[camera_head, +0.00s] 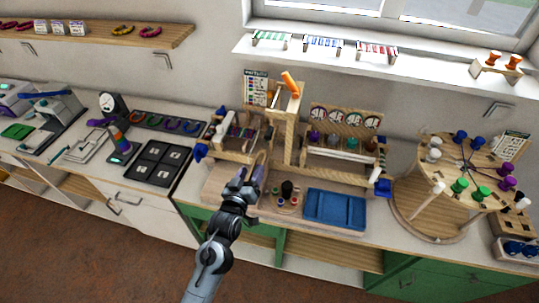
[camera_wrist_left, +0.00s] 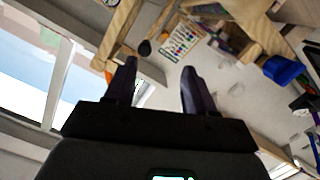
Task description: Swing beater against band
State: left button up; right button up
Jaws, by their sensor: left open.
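A wooden bead loom frame (camera_head: 290,135) stands on the counter in the head view, with a tall post in its middle and an orange handle (camera_head: 290,84) at the top. Coloured threads, seemingly the band (camera_head: 240,131), lie in its left bay. I cannot clearly tell the beater from the other wooden parts. My left gripper (camera_head: 247,178) is open and empty in front of the left bay, close to a pale wooden part. In the left wrist view, the open jaws (camera_wrist_left: 157,85) have nothing between them, with wooden bars beyond. My right gripper is not in view.
Blue knobs (camera_head: 383,187) stick out at the loom's sides. A blue tray (camera_head: 335,208) and small bead cups (camera_head: 287,190) sit right of my gripper. A round wooden stand (camera_head: 445,205) with spools is at right, a dark tray (camera_head: 158,163) at left.

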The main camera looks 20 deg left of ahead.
aim_at(267, 138)
pick_arm(q)
jog(key=shift+n+t, duration=0.3)
jog(key=shift+t, duration=0.5)
jog(key=w+b, duration=0.1)
jog(key=w, duration=0.3)
jog(key=w+r+b, duration=0.1)
jog(key=w+b, duration=0.1)
jog(key=w, duration=0.3)
jog(key=w+r+b, duration=0.1)
jog(key=w+b, duration=0.1)
jog(key=w, duration=0.2)
jog(key=shift+w+d, duration=0.15)
jog(key=shift+w, duration=0.2)
jog(key=shift+w+b, duration=0.3)
jog(key=shift+w, duration=0.5)
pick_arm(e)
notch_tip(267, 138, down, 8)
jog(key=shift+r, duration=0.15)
pick_arm(q)
jog(key=shift+c, duration=0.4)
grip_shut()
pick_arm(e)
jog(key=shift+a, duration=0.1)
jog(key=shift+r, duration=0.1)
